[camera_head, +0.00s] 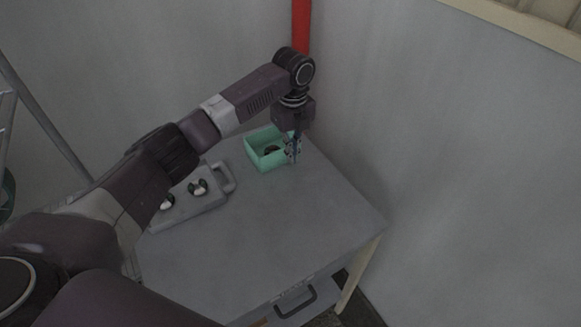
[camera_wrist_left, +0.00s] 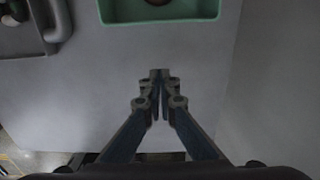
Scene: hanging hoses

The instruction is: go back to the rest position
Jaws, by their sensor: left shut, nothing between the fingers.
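My left arm reaches in from the left over a grey table (camera_head: 290,220). My left gripper (camera_head: 294,160) points down near the table's far corner, beside the right side of a green box (camera_head: 266,164). In the left wrist view, the left gripper (camera_wrist_left: 159,75) is shut with its fingertips together and nothing between them. The green box (camera_wrist_left: 160,20) shows at the top of that view, apart from the fingertips. My right gripper is in neither view.
A grey tray with a handle (camera_head: 190,218) holds dark and white round pieces (camera_head: 197,187), partly behind my arm. A red pipe (camera_head: 301,25) stands in the wall corner behind the gripper. Walls close off the back and right. The table's front half is clear. An open drawer (camera_head: 305,302) juts out at the front.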

